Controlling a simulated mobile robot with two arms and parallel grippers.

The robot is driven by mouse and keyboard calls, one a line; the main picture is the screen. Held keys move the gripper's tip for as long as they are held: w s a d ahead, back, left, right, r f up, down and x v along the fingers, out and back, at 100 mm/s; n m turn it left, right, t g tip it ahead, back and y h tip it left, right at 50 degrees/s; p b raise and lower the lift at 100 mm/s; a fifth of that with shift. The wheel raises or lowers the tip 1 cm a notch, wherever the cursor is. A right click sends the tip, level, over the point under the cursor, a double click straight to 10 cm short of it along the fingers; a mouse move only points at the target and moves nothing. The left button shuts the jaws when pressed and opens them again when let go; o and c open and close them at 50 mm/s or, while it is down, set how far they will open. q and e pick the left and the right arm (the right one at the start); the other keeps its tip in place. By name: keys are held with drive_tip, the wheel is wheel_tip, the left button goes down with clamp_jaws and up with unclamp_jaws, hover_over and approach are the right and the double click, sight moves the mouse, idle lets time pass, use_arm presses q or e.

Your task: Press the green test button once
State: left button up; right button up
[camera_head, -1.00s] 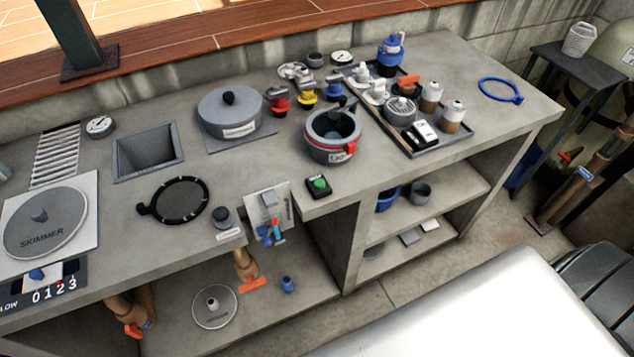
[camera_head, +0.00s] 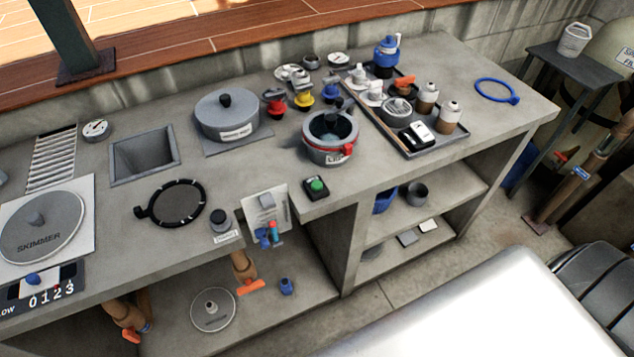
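The green test button (camera_head: 316,185) is a round green cap on a small black box. It sits on the grey counter (camera_head: 365,200) close to the front edge, just right of an upright pale plate with a switch. Nothing covers it. Neither of my grippers shows in the head view.
A grey pot with a red clamp (camera_head: 328,150) stands behind the button. A grey plate with blue and red fittings (camera_head: 268,215) is to its left. A tray (camera_head: 437,143) of bottles and parts lies to the right. A white surface (camera_head: 470,315) fills the lower right.

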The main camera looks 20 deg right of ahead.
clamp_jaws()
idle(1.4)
